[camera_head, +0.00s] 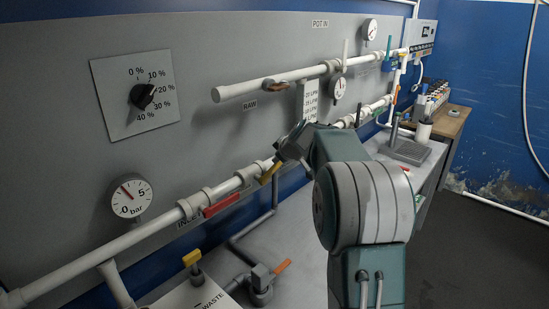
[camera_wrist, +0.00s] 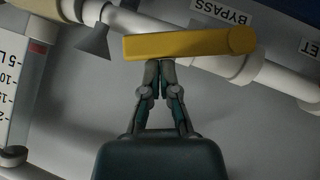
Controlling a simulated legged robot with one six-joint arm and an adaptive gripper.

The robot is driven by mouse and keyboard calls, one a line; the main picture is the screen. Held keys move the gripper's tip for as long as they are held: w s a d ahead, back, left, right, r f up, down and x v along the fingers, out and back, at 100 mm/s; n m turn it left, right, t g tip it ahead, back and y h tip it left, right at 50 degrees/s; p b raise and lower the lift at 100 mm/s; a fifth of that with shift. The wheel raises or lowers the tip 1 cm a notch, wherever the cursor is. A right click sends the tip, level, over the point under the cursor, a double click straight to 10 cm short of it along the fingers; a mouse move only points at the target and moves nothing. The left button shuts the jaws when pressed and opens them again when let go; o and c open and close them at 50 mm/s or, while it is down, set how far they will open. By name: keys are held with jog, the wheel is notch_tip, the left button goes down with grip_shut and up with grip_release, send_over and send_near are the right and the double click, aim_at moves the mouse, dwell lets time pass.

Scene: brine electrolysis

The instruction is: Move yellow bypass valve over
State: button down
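The yellow bypass valve handle (camera_wrist: 190,43) lies nearly level across the wrist view, beside the upside-down BYPASS label (camera_wrist: 227,16). In the head view the yellow handle (camera_head: 269,173) hangs slanted off the lower white pipe, just left of my arm. My gripper (camera_wrist: 160,64) has its two fingers drawn together, with the tips at the handle's lower edge in the wrist view. The fingers are not seen around the handle, and whether they touch it is unclear. In the head view my arm hides most of the fingers.
A red handle (camera_head: 222,204) sits left on the same pipe. Another yellow valve (camera_head: 192,258) and an orange handle (camera_head: 282,266) stand below, near the WASTE label. A pressure gauge (camera_head: 131,196) and a percent dial (camera_head: 143,96) are on the grey panel. In the wrist view a scaled tube (camera_wrist: 22,95) is at left.

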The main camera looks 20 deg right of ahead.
aim_at(280, 165)
jog(key=shift+w+d+f+m+g+y, duration=0.2)
jog(key=shift+d+f+m+g+y, duration=0.1)
jog(key=shift+d+f+y, duration=0.25)
jog(key=shift+w+d+f+m+g+y, duration=0.15)
jog(key=shift+d+f+m+g+y, duration=0.2)
jog(key=shift+f+y, duration=0.3)
jog(key=shift+f, duration=0.1)
jog(key=shift+a+f, duration=0.15)
